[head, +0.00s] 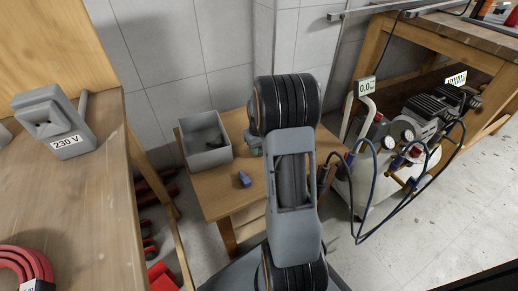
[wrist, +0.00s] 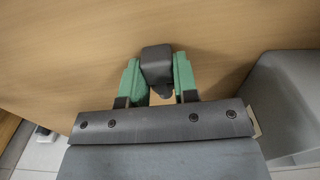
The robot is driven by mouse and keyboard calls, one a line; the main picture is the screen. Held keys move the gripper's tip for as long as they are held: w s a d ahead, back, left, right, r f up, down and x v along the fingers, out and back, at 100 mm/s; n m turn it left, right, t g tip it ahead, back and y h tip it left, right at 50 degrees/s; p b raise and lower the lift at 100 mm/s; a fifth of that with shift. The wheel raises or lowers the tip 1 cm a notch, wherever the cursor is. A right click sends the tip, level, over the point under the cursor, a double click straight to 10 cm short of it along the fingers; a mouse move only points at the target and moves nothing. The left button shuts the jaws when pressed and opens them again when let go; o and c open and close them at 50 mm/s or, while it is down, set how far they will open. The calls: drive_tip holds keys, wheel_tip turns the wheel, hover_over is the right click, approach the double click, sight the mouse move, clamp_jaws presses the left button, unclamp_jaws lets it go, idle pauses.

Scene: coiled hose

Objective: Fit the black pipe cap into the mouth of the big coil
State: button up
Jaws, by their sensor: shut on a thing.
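In the wrist view, my gripper (wrist: 157,76) has green fingers shut on a dark grey-black block-like piece, which I take to be the black pipe cap (wrist: 156,60). The piece sticks out past the fingertips, above a wooden surface; I cannot tell the gap beneath it. A red coiled hose (head: 28,262) lies on the workbench at the lower left, cut off by the picture edge. I cannot see its mouth, nor tell whether it is the big coil.
A grey open bin (head: 207,158) with dark items stands on a low wooden table (head: 228,205), beside a small blue piece (head: 244,179). A 230 V box (head: 55,122) sits on the left workbench (head: 75,205). A compressor (head: 395,150) with looping hoses stands at right.

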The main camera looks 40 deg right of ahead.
drive_tip(key=shift+f, duration=0.2)
drive_tip(key=o, duration=1)
drive_tip(key=shift+r, duration=0.1)
drive_tip(key=shift+c, duration=0.2)
wheel_tip(320, 180, up, 12)
drive_tip(key=p, duration=0.4)
drive_tip(key=s+a+r+t, duration=0.1)
drive_tip(key=s+a+r, duration=0.1)
drive_tip(key=s+a, duration=0.5)
drive_tip(key=s+a+r+n+t, duration=0.1)
drive_tip(key=s+a+r, duration=0.2)
drive_tip(key=s+a, duration=0.5)
drive_tip(key=shift+a+r+n+t, duration=0.3)
drive_tip(key=shift+a+t, duration=0.1)
drive_tip(key=shift+a, duration=2)
